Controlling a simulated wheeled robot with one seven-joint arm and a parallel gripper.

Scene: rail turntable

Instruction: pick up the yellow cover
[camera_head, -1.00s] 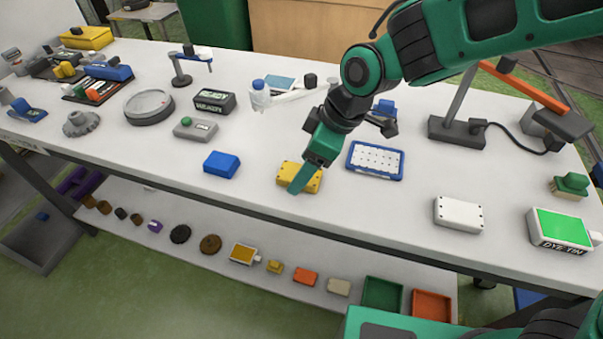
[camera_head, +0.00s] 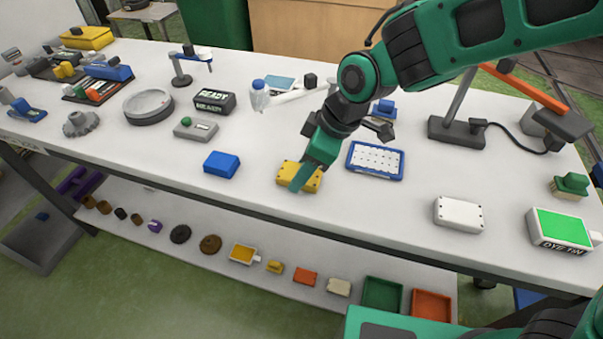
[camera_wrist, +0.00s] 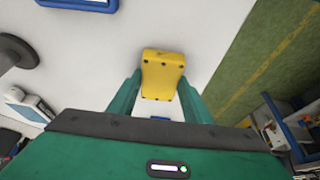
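The yellow cover (camera_head: 292,175), a flat yellow block with dark dots near its corners, lies on the white workbench near its front edge. My gripper (camera_head: 298,184) is over it, with a finger in front of the cover in the head view. In the wrist view, the yellow cover (camera_wrist: 162,76) lies between the two green fingers of my gripper (camera_wrist: 160,90). The fingers are spread on either side, with a visible gap at least on the right. Whether the left finger touches the cover is hard to tell.
A blue block (camera_head: 221,164) sits to the left and a blue-framed white tray (camera_head: 375,161) to the right. A white cover (camera_head: 458,215) and a green-topped dye tin (camera_head: 560,230) stand farther right. A lower shelf (camera_head: 215,225) holds several small parts.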

